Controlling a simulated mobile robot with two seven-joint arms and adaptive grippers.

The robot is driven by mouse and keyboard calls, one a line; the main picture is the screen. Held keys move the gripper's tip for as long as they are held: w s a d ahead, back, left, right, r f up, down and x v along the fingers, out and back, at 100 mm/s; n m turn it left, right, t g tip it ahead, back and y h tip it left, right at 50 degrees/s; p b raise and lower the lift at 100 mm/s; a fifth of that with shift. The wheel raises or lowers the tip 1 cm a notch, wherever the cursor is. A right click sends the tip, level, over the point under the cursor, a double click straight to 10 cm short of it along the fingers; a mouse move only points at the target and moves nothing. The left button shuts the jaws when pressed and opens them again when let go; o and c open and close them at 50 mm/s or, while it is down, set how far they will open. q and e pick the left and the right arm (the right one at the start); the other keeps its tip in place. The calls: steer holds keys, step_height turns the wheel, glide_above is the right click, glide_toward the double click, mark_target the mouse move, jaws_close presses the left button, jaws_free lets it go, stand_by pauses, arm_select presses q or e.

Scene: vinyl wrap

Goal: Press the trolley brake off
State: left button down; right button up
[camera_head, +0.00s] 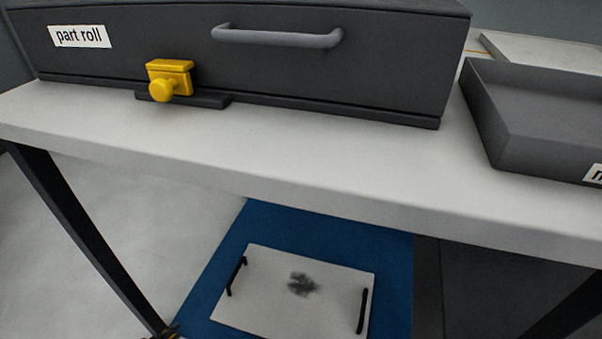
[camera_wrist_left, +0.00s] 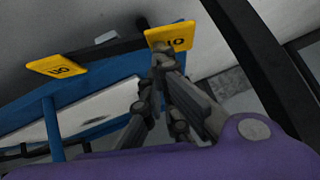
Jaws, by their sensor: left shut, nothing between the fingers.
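Two yellow brake plates with dark lettering show in the left wrist view. One plate (camera_wrist_left: 57,67) is at the left, and the other plate (camera_wrist_left: 170,36) is at the top centre. The lettering looks upside down and is too small to read surely. My left gripper (camera_wrist_left: 162,55) is shut and empty. Its fingertips overlap the lower edge of the top-centre plate; I cannot tell whether they touch it. My right gripper is in neither view.
The white bench top (camera_head: 300,165) with dark legs (camera_head: 75,225) stands over the trolley. A white panel (camera_head: 260,300) with black handles lies on the trolley. On the bench are a dark "part roll" box (camera_head: 390,70) with a yellow knob (camera_head: 162,89) and a grey tray (camera_head: 525,135).

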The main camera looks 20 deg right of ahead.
arm_select(q)
steer(key=shift+w+a+f, duration=0.25)
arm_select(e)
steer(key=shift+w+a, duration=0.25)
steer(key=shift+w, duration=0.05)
arm_select(q)
steer(key=shift+w+a+f+b, duration=0.4)
steer(key=shift+a+f+b, duration=0.15)
steer(key=shift+f, duration=0.2)
steer(key=shift+w+a+f, duration=0.15)
steer(key=shift+f, duration=0.05)
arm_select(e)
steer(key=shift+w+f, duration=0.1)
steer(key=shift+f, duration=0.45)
arm_select(q)
steer(key=shift+r, duration=0.1)
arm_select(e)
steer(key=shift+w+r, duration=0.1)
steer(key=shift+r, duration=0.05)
